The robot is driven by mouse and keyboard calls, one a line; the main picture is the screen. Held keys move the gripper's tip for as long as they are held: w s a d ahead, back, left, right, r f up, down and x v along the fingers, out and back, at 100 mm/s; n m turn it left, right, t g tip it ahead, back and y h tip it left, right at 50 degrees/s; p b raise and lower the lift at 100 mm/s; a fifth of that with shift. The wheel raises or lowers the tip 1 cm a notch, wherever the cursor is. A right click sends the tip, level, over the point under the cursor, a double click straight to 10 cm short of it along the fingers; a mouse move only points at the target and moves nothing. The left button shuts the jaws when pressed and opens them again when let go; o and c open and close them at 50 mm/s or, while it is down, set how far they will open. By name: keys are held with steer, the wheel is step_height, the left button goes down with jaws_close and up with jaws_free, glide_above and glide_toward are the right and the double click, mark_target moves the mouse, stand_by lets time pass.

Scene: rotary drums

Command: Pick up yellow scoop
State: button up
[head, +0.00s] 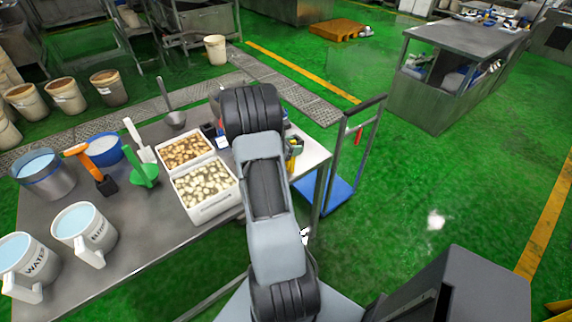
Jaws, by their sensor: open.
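A small yellow item (292,152) shows at the right end of the steel table (130,258), just right of my arm. My arm covers part of it, and I cannot tell whether it is the yellow scoop. No other yellow scoop is clear in the head view. My arm crosses the middle of the view and hides part of the table's right end. My gripper does not show.
White bins (209,208) of pale and brown pieces, a green scoop (145,174), an orange-handled tool (90,168), a white scoop (138,142), a metal ladle (172,112) and several jugs stand on the table. A blue trolley (338,190) stands right of it.

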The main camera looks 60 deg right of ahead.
steer(key=shift+c, duration=0.4)
jaws_close()
steer(key=shift+r, duration=0.1)
